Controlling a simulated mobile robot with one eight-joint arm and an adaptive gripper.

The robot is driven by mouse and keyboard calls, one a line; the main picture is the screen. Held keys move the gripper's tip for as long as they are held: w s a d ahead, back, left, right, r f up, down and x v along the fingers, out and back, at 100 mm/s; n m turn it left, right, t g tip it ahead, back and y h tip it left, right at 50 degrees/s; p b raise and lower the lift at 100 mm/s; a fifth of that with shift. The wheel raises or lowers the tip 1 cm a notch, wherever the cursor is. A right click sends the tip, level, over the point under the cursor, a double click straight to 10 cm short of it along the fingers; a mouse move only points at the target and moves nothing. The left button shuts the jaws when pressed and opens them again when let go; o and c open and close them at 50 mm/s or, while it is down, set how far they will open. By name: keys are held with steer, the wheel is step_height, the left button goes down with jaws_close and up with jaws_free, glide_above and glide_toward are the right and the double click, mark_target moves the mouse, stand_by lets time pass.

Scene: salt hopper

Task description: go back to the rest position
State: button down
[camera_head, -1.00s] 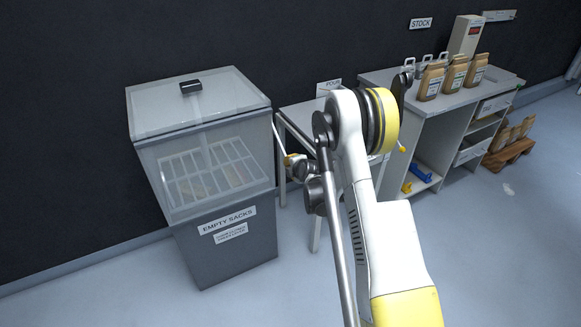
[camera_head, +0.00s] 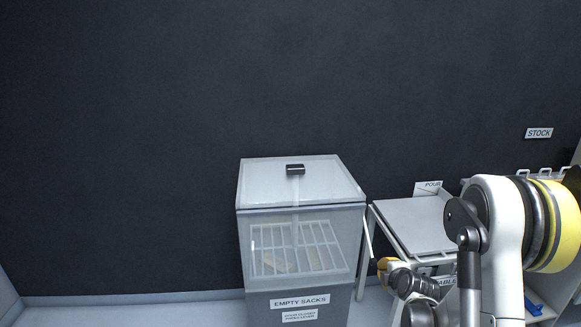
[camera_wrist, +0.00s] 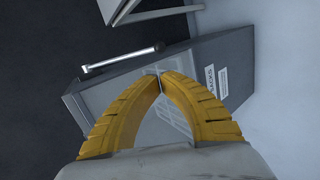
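My gripper (camera_wrist: 160,78) has its two yellow fingers arched together with the tips meeting. Nothing shows between them. In the head view my gripper (camera_head: 384,267) is small and partly hidden by my own arm, just right of the sack bin. The grey bin (camera_head: 352,305) has a clear sloping lid and front and an "EMPTY SACKS" label. It also fills much of the wrist view (camera_wrist: 235,60), tilted behind the fingers. A pale lever rod (camera_head: 368,235) stands at the bin's right side; it shows in the wrist view (camera_wrist: 120,61) too, apart from the fingers.
A light table (camera_head: 415,222) with a "POUR" sign (camera_head: 428,187) stands right of the bin, close to my arm. The dark wall left of the bin is bare.

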steer(key=s+a+r+m+g+y, duration=0.1)
steer(key=s+a+r+m, duration=0.4)
steer(key=r, duration=0.4)
steer(key=s+a+r+m+g, duration=0.1)
steer(key=s+a+r+m, duration=0.2)
steer(key=s+a+r, duration=0.4)
steer(key=s+a+r+m+g, duration=0.1)
steer(key=s+m, duration=0.3)
steer(key=s, duration=0.6)
steer(key=s+a+r+m+g, duration=0.1)
steer(key=s+a+r+m, duration=0.1)
steer(key=s, duration=0.8)
steer(key=a+m, duration=0.1)
steer(key=m, duration=0.1)
steer(key=shift+s+r+m, duration=0.15)
steer(key=shift+s+m, duration=0.15)
steer(key=shift+m, duration=0.1)
